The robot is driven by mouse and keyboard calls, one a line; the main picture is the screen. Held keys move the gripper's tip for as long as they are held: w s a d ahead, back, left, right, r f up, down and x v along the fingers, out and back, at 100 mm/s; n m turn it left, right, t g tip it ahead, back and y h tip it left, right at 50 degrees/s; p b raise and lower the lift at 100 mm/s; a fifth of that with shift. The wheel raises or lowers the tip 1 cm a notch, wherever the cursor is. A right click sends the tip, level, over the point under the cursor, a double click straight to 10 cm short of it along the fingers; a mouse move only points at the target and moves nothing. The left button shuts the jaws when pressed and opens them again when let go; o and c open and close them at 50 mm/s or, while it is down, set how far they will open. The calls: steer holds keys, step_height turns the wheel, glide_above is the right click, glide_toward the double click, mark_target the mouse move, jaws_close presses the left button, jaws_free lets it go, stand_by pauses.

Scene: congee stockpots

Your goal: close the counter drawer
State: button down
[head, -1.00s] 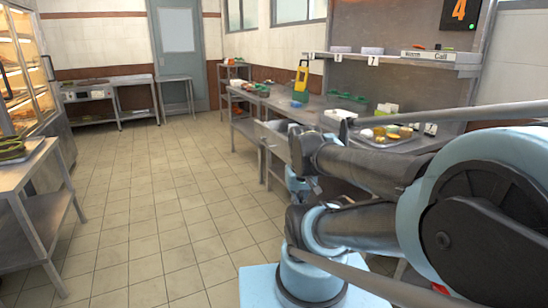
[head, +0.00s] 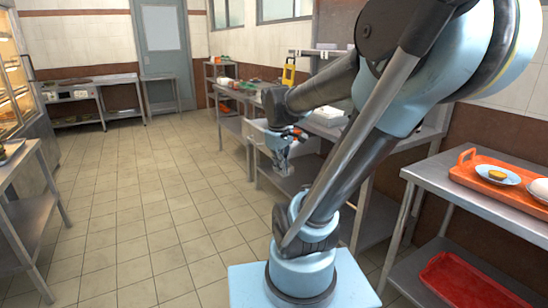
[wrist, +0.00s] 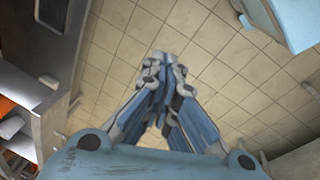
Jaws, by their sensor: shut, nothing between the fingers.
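The counter drawer (head: 256,132) is grey metal and stands pulled out from under the worktop on the right side of the room in the head view. My arm hides part of it and of the counter behind. My gripper (head: 283,171) points down beside the drawer, nearer to me; I cannot tell whether it touches it. In the wrist view my gripper (wrist: 154,62) is shut with nothing between its fingers, above the tiled floor. A grey metal panel at the left edge there may be part of the drawer or counter; I cannot tell which.
A side table (head: 460,195) at the right holds an orange tray (head: 471,168) with a plate, above a red tray (head: 462,280) on its lower shelf. A table (head: 22,190) stands at the left. The tiled floor (head: 150,215) between is clear.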

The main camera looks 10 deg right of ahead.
steer(key=w+a+f+n+h, duration=0.15)
steer(key=w+n, duration=0.55)
steer(key=w, duration=0.8)
steer(key=w+a+n+h, duration=0.15)
steer(key=w+n, duration=0.55)
steer(key=w, duration=0.9)
steer(key=w+d+f, duration=0.2)
steer(key=d+f, duration=0.5)
steer(key=f, duration=0.2)
steer(key=shift+w+d+f+n, duration=0.15)
steer(key=shift+w+d+n, duration=0.05)
steer(key=shift+w+n, duration=0.1)
